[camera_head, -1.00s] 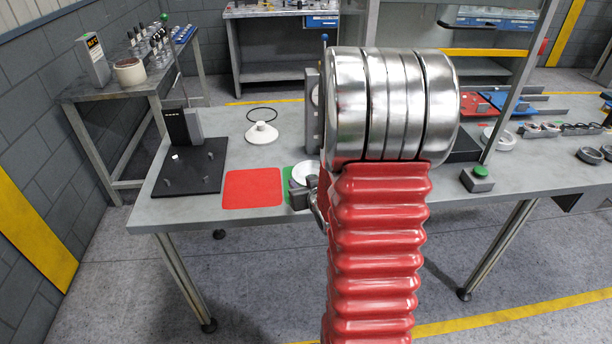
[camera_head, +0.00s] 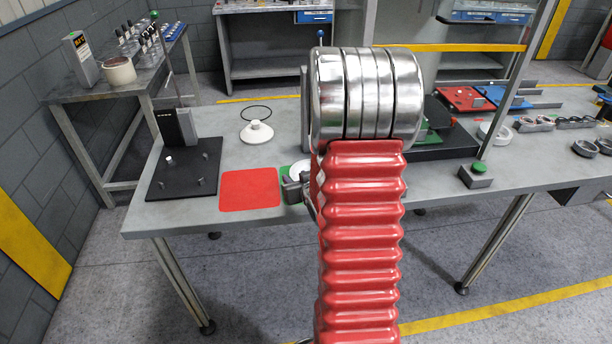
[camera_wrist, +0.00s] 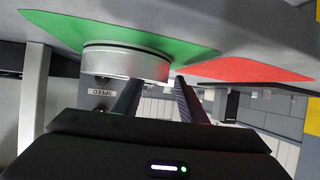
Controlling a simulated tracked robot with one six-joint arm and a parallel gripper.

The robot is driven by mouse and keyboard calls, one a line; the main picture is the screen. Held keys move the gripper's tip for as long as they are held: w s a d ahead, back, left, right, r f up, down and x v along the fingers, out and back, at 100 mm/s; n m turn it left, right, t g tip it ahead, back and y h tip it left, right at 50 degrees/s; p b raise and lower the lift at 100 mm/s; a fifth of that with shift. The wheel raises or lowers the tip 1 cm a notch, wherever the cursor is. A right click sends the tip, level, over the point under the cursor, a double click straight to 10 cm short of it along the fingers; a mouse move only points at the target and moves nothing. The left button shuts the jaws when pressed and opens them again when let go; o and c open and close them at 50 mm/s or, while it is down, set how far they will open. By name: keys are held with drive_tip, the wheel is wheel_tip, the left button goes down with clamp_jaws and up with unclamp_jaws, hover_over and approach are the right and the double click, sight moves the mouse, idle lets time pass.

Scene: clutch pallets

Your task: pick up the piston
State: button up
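A silver round cylinder, which looks like the piston, stands on the green mat (camera_wrist: 190,45) and shows large in the wrist view (camera_wrist: 125,62). In the head view only its pale top (camera_head: 299,168) shows, beside my arm. My gripper (camera_wrist: 158,82) is open, with its two dark fingers pointing toward the cylinder. The left fingertip is close to the cylinder's lower edge in the wrist view, and the right fingertip is just past its right side. I cannot tell whether they touch. In the head view my gripper (camera_head: 292,188) is partly hidden by my arm.
A red mat (camera_head: 250,189) lies left of the green one. A black plate with short posts (camera_head: 185,170) is at the table's left. A white cone-shaped part (camera_head: 257,132) and a black ring (camera_head: 256,112) lie behind. A green button box (camera_head: 476,176) stands right.

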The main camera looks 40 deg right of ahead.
drive_tip(key=shift+c, duration=0.2)
idle(0.3)
clamp_jaws()
drive_tip(key=shift+w+r, duration=0.1)
idle(0.4)
